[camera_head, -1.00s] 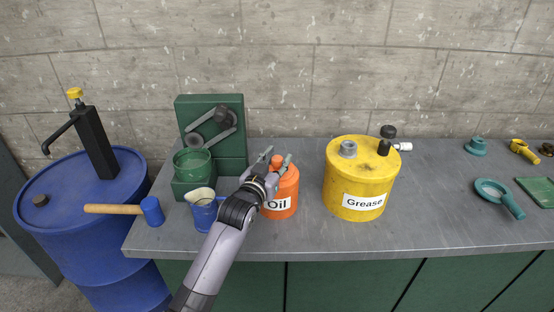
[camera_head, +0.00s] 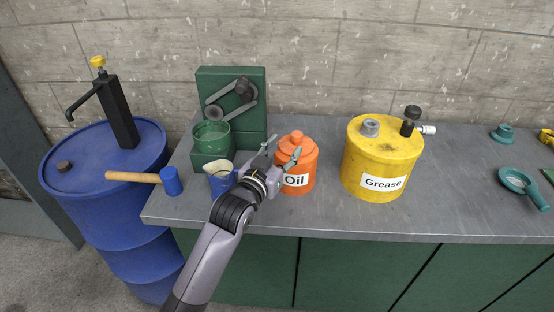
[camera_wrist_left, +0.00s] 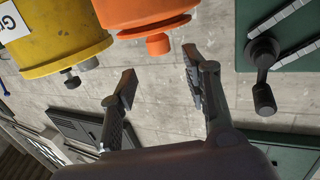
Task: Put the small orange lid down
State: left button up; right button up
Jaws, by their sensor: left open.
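The small orange lid (camera_head: 297,141) with its round knob sits on top of the orange oil can (camera_head: 296,183), which stands upright on the bench. In the left wrist view the lid's knob (camera_wrist_left: 157,44) is just beyond the fingertips. My left gripper (camera_head: 284,149) is open, at the left front side of the can near lid height. In the left wrist view its fingers (camera_wrist_left: 160,76) are spread with nothing between them. My right gripper is not in view.
A yellow grease can (camera_head: 382,160) stands close on the right. A blue jug (camera_head: 221,181), a green machine (camera_head: 229,90) and a blue mallet (camera_head: 171,181) are on the left.

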pick_arm(q)
jog(key=v, duration=0.3)
jog(key=shift+s+a, duration=0.15)
jog(key=shift+s, duration=0.1)
